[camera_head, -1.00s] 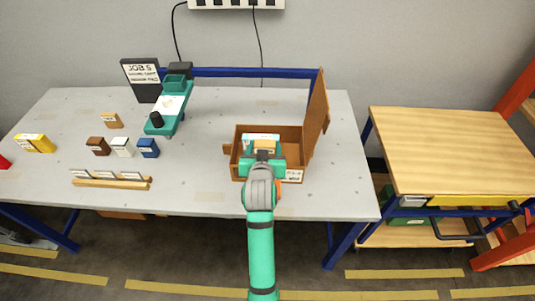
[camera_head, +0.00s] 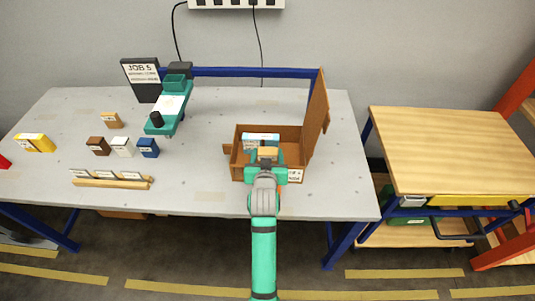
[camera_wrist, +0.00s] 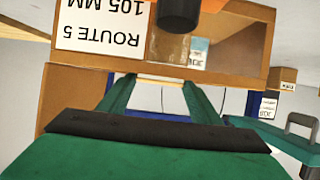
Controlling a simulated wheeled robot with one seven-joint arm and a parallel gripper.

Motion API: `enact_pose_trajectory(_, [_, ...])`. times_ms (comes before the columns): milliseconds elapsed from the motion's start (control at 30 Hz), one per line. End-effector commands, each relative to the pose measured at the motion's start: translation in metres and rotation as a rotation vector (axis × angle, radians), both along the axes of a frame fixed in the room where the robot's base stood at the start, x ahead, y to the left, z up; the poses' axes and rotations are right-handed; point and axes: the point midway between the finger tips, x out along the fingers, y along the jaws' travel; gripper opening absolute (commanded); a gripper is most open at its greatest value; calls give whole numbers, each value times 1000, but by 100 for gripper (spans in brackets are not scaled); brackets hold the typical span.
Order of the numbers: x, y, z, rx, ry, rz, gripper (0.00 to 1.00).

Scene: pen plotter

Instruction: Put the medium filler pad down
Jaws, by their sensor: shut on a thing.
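The medium filler pad looks to be the small tan block (camera_head: 267,152) between the fingers of my gripper (camera_head: 266,157). My gripper is shut on it, at the near side of the open brown wooden box (camera_head: 238,160). I cannot tell whether the pad touches the box floor. A white and blue carton (camera_head: 261,137) is in the box just behind the pad. In the wrist view, the green fingers (camera_wrist: 158,97) are in front of the box wall with its "ROUTE 5 105 MM" label (camera_wrist: 100,28); the pad is mostly hidden there.
The box's lid (camera_head: 317,112) stands open on the right. A green plotter (camera_head: 167,112) and a "JOB 5" board (camera_head: 141,80) stand to the left. Several small blocks and a wooden card rack (camera_head: 112,183) are farther left. Bare tabletop (camera_head: 195,165) lies left of the box.

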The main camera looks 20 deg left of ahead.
Motion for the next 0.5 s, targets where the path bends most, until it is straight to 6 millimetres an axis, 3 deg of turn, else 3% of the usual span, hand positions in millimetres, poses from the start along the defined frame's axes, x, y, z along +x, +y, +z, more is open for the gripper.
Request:
enact_pose_trajectory(300, [0, 0, -6, 0, 1, 0, 36])
enact_pose_trajectory(333, [0, 0, -6, 0, 1, 0, 60])
enact_pose_trajectory(400, [0, 0, -6, 0, 1, 0, 77])
enact_pose_trajectory(500, [0, 0, -6, 0, 1, 0, 77])
